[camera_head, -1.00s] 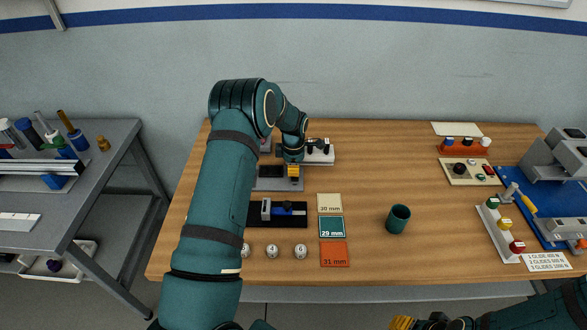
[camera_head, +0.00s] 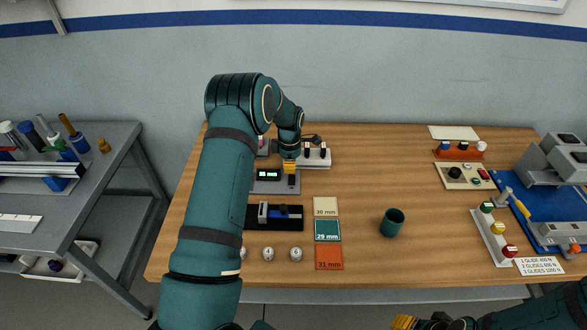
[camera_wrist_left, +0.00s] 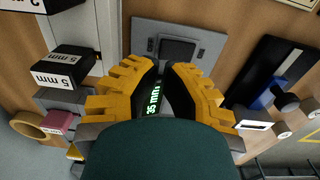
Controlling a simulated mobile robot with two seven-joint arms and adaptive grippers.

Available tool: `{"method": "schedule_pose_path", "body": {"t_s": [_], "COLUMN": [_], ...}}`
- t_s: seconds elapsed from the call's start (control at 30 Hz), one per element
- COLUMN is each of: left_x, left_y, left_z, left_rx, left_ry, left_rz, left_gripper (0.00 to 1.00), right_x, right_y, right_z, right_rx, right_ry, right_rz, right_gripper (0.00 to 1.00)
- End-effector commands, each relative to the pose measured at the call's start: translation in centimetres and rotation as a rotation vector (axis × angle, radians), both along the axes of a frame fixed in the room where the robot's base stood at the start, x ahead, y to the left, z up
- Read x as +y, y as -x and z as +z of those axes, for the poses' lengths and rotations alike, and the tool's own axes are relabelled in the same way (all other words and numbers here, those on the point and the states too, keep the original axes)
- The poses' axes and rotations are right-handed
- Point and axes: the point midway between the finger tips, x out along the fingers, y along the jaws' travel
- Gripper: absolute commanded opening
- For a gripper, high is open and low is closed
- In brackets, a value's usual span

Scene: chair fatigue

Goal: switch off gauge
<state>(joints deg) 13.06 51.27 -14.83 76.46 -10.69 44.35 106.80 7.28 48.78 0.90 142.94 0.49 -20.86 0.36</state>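The gauge is a grey device (camera_head: 287,187) on the back left of the wooden table. Its dark display (camera_head: 268,174) is lit with green characters. In the left wrist view the display reads "35 mm" (camera_wrist_left: 153,101) between my fingers, and a dark square pad (camera_wrist_left: 178,50) shows on the grey plate ahead of the fingertips. My left gripper (camera_head: 290,167) points down over the gauge; its yellow fingers (camera_wrist_left: 163,68) are close together, and whether their tips meet or touch the gauge is unclear. My right gripper (camera_head: 404,322) is at the bottom edge, mostly cut off.
A white block stand (camera_head: 317,160) is just right of the gauge. A black fixture with a blue slider (camera_head: 290,212), mm cards (camera_head: 327,231) and numbered balls (camera_head: 296,254) lie in front.

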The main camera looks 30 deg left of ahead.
Motion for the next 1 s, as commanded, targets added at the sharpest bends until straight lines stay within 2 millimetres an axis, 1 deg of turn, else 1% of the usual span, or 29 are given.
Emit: {"method": "schedule_pose_path", "body": {"t_s": [0.03, 0.07, 0.3, 0.4, 0.5, 0.6, 0.7, 1.0], "left_x": [0.4, 0.7, 0.3, 0.2, 0.1, 0.0, 0.0, 0.0], "left_y": [0.2, 0.3, 0.9, 1.0, 1.2, 1.3, 1.4, 1.4], "left_z": [1.2, 1.6, 6.7, 8.5, 9.8, 10.6, 11.0, 11.2], "left_rx": [0.000, 0.001, -0.002, -0.002, -0.002, 0.001, 0.001, 0.001], "left_ry": [-0.001, -0.001, -0.001, -0.001, 0.000, 0.000, 0.000, 0.000], "left_rz": [0.001, 0.001, -0.001, 0.000, -0.001, -0.001, -0.001, -0.001], "left_gripper": [0.00, 0.00, 0.00, 0.00, 0.00, 0.00, 0.00, 0.00], "right_x": [0.0, -0.1, -0.1, -0.1, -0.1, -0.1, -0.1, -0.1], "right_y": [-0.2, -0.2, -0.4, -0.4, -0.5, -0.5, -0.5, -0.5], "right_z": [0.8, 1.0, 1.2, 1.3, 1.4, 1.5, 1.5, 1.5], "right_rx": [-0.003, -0.006, -0.009, -0.010, -0.011, -0.011, -0.012, -0.012], "right_ry": [0.001, 0.002, 0.002, 0.002, 0.002, 0.003, 0.003, 0.002], "right_rz": [-0.002, -0.004, -0.007, -0.007, -0.008, -0.009, -0.009, -0.009], "right_gripper": [0.47, 0.47, 0.47, 0.47, 0.47, 0.47, 0.47, 0.47]}}
